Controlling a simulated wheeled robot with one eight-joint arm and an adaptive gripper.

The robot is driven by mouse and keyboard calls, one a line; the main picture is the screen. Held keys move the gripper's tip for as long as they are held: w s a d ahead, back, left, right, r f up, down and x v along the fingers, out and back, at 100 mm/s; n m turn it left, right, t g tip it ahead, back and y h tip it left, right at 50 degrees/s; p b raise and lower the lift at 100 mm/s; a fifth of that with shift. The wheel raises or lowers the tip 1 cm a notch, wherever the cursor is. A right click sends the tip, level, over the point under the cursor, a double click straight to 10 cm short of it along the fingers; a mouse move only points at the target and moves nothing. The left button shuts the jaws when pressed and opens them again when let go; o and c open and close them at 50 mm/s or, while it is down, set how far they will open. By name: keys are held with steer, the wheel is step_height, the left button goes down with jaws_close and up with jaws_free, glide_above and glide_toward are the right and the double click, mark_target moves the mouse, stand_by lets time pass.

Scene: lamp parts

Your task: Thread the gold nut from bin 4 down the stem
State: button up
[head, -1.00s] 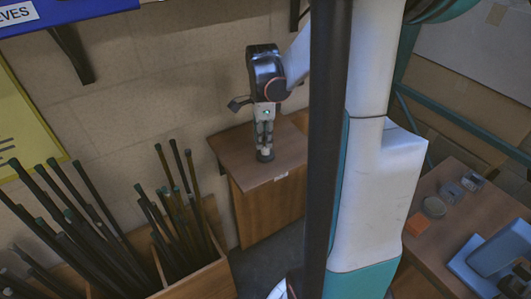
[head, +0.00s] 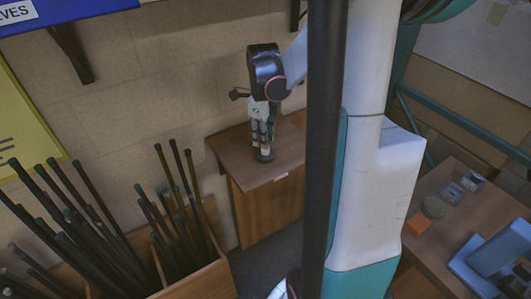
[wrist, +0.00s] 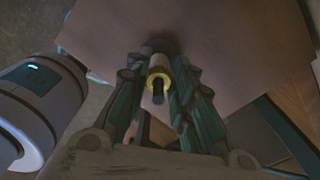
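The gold nut (wrist: 154,72) shows as a ring around the upper part of the stem in the wrist view. The dark stem tip (wrist: 158,94) pokes out of it toward the camera, and a pale cylinder shows behind it. My gripper (head: 263,146) points down over a small round dark base (head: 265,156) on the brown bench (head: 227,146). In the wrist view its two green-grey fingers (wrist: 160,70) flank the nut and stem closely. I cannot tell whether they touch the nut. In the head view the nut and stem are too small and hidden by the fingers.
A wooden bin of dark rods (head: 190,277) stands left of the bench, some rods reaching up near it.

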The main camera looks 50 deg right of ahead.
steer(key=o, duration=0.4)
steer(key=shift+c, duration=0.2)
step_height(320, 180, up, 12)
steer(key=shift+w, duration=0.1)
stand_by(0.4)
